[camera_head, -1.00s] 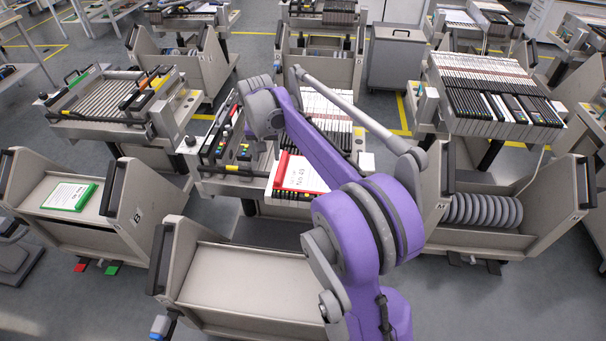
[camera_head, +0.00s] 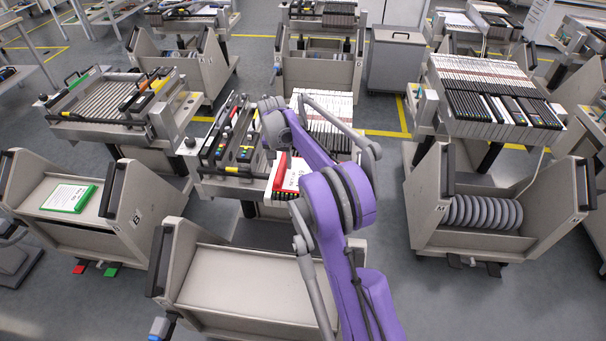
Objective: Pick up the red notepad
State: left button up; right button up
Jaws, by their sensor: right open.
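The red notepad (camera_head: 281,171), a red-edged pad with a white sheet, lies on the front of the middle feeder trolley (camera_head: 235,186). My right arm hides its right part. My right gripper (camera_head: 275,140) is at the end of the purple arm, beyond the notepad and over the trolley top. It is open and seems empty, apart from the notepad; its fingers are small and partly hidden. My left gripper is not in view.
A green-edged notepad (camera_head: 68,197) lies in the left cart (camera_head: 60,235). An empty-topped cart (camera_head: 245,283) stands in front of the middle trolley. The right cart (camera_head: 480,238) holds several grey discs. Dark floor shows between the carts.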

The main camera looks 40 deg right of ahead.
jog(key=shift+w+d+f, duration=0.1)
jog(key=shift+f, duration=0.5)
jog(key=shift+w+d+f, duration=0.1)
jog(key=shift+f, duration=0.45)
jog(key=shift+s, duration=0.1)
grip_shut()
jog(key=shift+r, duration=0.1)
